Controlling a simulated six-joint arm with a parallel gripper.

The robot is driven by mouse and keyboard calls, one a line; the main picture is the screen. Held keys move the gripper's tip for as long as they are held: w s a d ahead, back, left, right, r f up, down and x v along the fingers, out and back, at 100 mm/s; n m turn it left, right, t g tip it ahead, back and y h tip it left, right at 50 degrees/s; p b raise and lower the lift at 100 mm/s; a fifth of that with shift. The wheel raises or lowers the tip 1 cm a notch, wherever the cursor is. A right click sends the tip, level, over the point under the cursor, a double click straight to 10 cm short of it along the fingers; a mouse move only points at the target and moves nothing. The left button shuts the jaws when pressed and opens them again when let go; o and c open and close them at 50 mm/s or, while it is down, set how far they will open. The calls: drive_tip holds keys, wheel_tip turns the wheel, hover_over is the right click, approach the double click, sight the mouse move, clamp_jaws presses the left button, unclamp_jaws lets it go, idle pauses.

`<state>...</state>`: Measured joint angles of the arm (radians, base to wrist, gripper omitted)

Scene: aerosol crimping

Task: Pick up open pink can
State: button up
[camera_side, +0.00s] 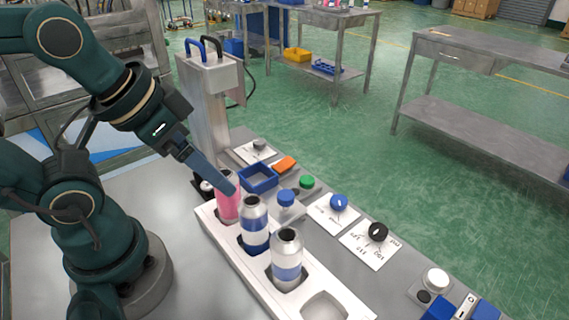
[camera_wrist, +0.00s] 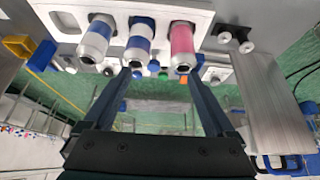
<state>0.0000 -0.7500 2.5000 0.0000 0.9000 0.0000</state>
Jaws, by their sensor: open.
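The open pink can (camera_side: 228,208) stands upright in the far pocket of a white rack (camera_side: 246,266). In the side view my gripper (camera_side: 233,189) reaches down to its top, and the blue finger covers part of the mouth. In the wrist view the pink can (camera_wrist: 182,42) is the rightmost of three cans, with its dark open mouth near the right fingertip. My gripper (camera_wrist: 160,74) is open, with a wide gap between the fingers and nothing held. The exact distance from fingertips to can cannot be told.
Two blue-and-white cans stand in the rack beside the pink one, a middle can (camera_side: 254,238) and a nearer can (camera_side: 287,270). The rack's nearest pocket (camera_side: 325,308) is empty. A grey crimping machine (camera_side: 205,110) stands behind; a blue tray (camera_side: 258,179) and knobs lie right.

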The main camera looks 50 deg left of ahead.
wheel_tip(320, 180, up, 5)
drive_tip(key=shift+w+a+n+g, duration=1.1)
drive_tip(key=shift+w+a+g, duration=1.05)
drive_tip(key=shift+g, duration=0.65)
wheel_tip(320, 180, down, 16)
drive_tip(key=shift+d+f, duration=0.15)
drive_tip(key=shift+f, duration=0.05)
drive_tip(key=c, duration=1.4)
drive_tip(key=shift+w+r, duration=0.1)
